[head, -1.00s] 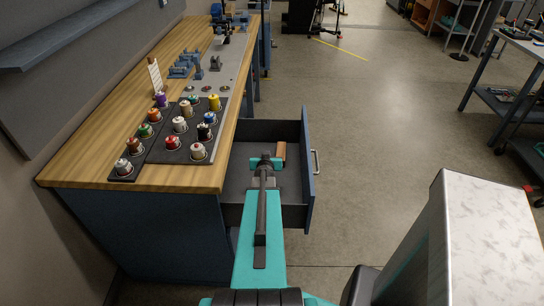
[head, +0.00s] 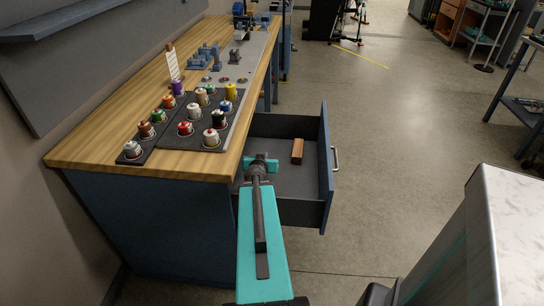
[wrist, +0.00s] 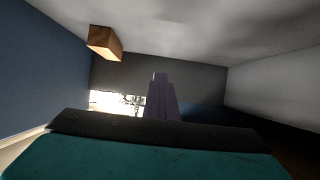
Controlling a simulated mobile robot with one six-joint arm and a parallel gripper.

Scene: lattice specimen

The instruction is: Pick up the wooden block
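The wooden block (head: 297,150) is a small brown oblong lying in the open drawer (head: 290,182), towards its far right part. In the wrist view the block (wrist: 104,42) shows at the upper left, apart from my gripper. My gripper (head: 260,160) is over the left part of the drawer, left of the block and not touching it. Its fingers are mostly hidden behind my wrist in the head view. In the wrist view one narrow grey finger shape (wrist: 160,98) shows, too dark to tell the opening. I see nothing held.
The drawer's blue front (head: 326,160) with its handle (head: 335,158) stands right of the block. The wooden bench top (head: 110,150) overhangs on the left, with several coloured spools (head: 186,128) on a dark board. The floor (head: 400,120) right of the drawer is clear.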

